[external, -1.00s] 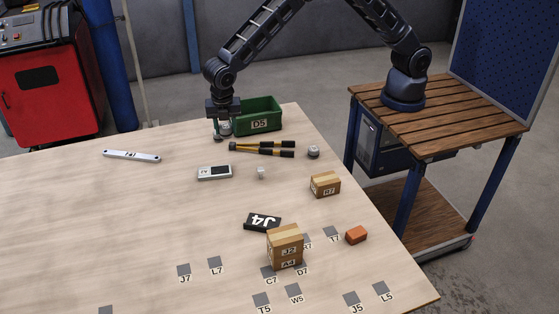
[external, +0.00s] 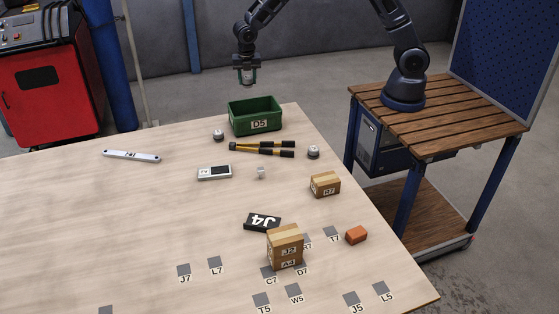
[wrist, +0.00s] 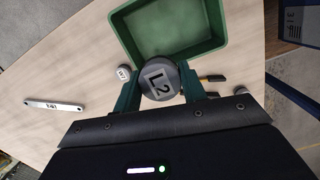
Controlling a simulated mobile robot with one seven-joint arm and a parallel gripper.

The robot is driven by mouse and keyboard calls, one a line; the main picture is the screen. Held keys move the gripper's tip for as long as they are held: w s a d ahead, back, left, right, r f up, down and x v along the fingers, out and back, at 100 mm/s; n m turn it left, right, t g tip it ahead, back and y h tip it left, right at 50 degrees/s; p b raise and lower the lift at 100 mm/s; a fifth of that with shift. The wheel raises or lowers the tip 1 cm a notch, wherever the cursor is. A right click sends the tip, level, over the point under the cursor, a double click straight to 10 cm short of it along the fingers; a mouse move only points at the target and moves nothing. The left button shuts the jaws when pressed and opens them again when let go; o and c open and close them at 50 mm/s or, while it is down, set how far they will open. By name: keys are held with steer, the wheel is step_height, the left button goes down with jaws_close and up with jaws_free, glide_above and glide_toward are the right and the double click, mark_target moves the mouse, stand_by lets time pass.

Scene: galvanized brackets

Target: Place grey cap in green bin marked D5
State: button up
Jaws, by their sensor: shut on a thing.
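My gripper (external: 247,82) is shut on a grey round cap (wrist: 158,70) marked L2, which shows between the fingers in the wrist view. The gripper is held high above the green bin (external: 242,128) marked D5, a little to the left of its middle in the external view. The bin stands at the far edge of the table, open at the top. It also shows in the wrist view (wrist: 215,52), just beyond the cap, and the part of its floor in sight looks empty.
Two small grey-and-white round pieces stand near the bin, one at its left front (external: 218,135) and one to the right (external: 313,152). Black-and-yellow pliers-like tools (external: 265,149) lie in front of the bin. Boxes and a meter lie nearer the camera. The left of the table is mostly clear.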

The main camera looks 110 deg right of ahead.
steer(key=s+d, duration=0.3)
step_height(320, 180, down, 20)
steer(key=shift+s, duration=0.1)
stand_by(0.6)
steer(key=shift+f, duration=0.1)
steer(key=o, duration=1)
